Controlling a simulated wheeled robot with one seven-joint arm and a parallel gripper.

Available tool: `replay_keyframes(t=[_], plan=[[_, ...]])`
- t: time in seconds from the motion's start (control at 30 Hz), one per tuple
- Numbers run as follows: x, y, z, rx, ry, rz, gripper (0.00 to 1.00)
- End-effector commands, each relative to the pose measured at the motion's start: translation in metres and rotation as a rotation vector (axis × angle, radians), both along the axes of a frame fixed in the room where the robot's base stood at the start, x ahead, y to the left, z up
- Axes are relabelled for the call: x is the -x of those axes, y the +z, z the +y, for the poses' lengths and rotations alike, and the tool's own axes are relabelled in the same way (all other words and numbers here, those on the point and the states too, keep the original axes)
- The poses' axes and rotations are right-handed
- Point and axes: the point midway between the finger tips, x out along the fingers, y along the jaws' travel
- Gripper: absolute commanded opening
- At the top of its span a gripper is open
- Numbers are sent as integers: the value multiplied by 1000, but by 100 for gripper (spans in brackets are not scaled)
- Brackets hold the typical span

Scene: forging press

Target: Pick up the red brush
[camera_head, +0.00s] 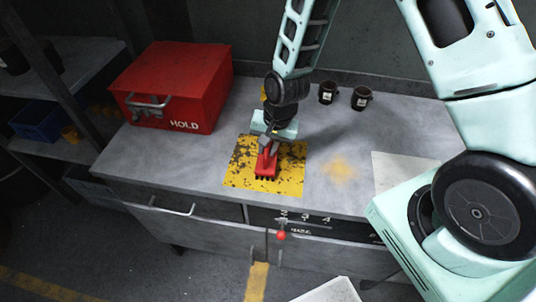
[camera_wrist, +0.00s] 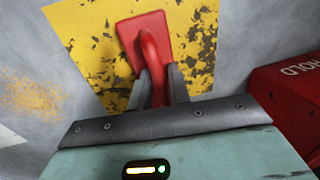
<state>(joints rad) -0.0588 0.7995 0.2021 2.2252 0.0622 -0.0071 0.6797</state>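The red brush (camera_head: 265,168) is on the worn yellow patch (camera_head: 239,173) of the grey bench, with its dark bristles toward the front edge. My gripper (camera_head: 268,151) points down at it from above. In the wrist view, the brush (camera_wrist: 141,26) shows its flat red head and raised handle. The two grey fingers of my gripper (camera_wrist: 160,82) lie along both sides of the handle, with no clear gap to the red. The brush appears to rest on the patch. The lower end of the handle is hidden behind the gripper body.
A red box (camera_head: 172,84) marked HOLD stands left on the bench (camera_head: 205,150). Two dark mugs (camera_head: 327,93) (camera_head: 361,98) stand at the back right. A pale sheet (camera_head: 400,170) lies at right. A red-knobbed lever (camera_head: 281,235) is on the bench front. A blue bin (camera_head: 38,122) sits on the left shelf.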

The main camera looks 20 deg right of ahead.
Motion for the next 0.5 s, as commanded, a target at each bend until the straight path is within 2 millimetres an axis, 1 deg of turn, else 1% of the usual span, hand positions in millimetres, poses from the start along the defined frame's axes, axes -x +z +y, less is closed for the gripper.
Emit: replay_keyframes(t=[0.13, 0.17, 0.2, 0.23, 0.5], plan=[[0, 0, 0, 0, 0, 0, 19], [0, 0, 0, 0, 0, 0, 13], [0, 0, 0, 0, 0, 0, 2], [0, 0, 0, 0, 0, 0, 0], [0, 0, 0, 0, 0, 0, 0]])
